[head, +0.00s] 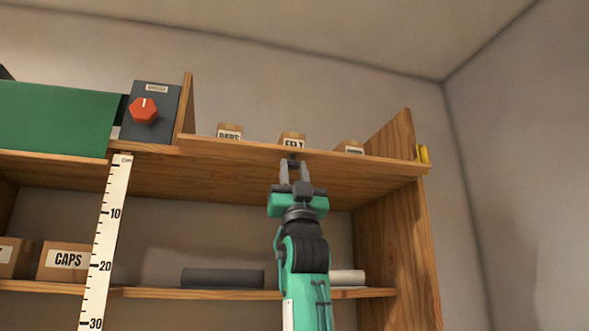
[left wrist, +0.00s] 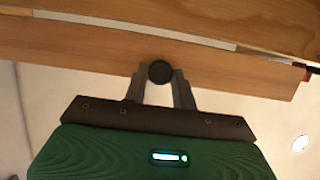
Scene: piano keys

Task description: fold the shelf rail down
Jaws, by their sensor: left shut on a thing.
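The shelf rail (head: 225,147) is a long wooden board along the front edge of the top shelf's right bay. It stands upright there and hides the lower parts of the boxes behind it. My left gripper (head: 292,165) reaches up from below to the rail's middle. Its fingers are shut on a small dark round knob (left wrist: 160,72) on the rail's face. In the left wrist view the rail (left wrist: 230,80) runs across above my fingers (left wrist: 159,88). My right gripper is in neither view.
Small labelled boxes, one marked FELT (head: 292,139), stand behind the rail. A dark box with a red knob (head: 143,109) and a green panel (head: 55,118) are on the left. A ruler strip (head: 105,240) hangs below. A dark roll (head: 222,278) lies on the lower shelf.

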